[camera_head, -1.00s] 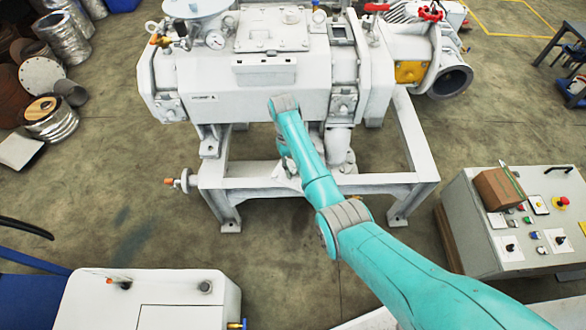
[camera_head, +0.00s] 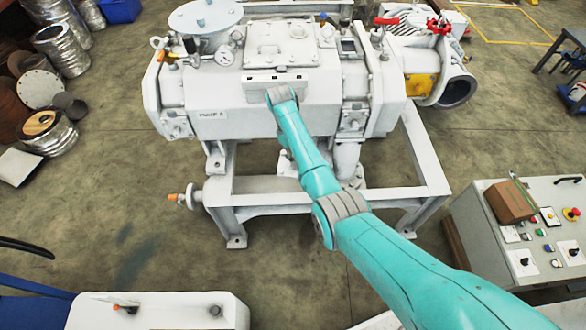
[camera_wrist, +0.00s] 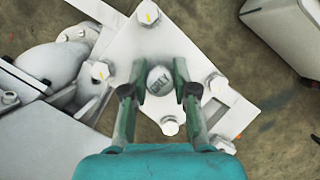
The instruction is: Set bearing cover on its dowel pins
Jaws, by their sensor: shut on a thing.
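In the wrist view my gripper (camera_wrist: 159,76) has its two fingers on either side of a round grey knob with lettering. The knob stands on a pale, angular plate with several bolt heads, which looks like the bearing cover (camera_wrist: 190,105); the gripper is shut on it. Where the plate ends and what lies beneath is hard to tell, and no dowel pins can be made out. In the head view the white screw vacuum pump (camera_head: 225,95) stands on its frame. My arm reaches to its front side; the gripper and cover are hidden there.
The white steel frame (camera_head: 270,198) is under the pump, with open floor around it. A grey control box (camera_head: 480,240) with a brown block on top stands at right. A white cabinet (camera_head: 160,312) is at lower left. Metal drums and ducts (camera_head: 45,130) lie at far left.

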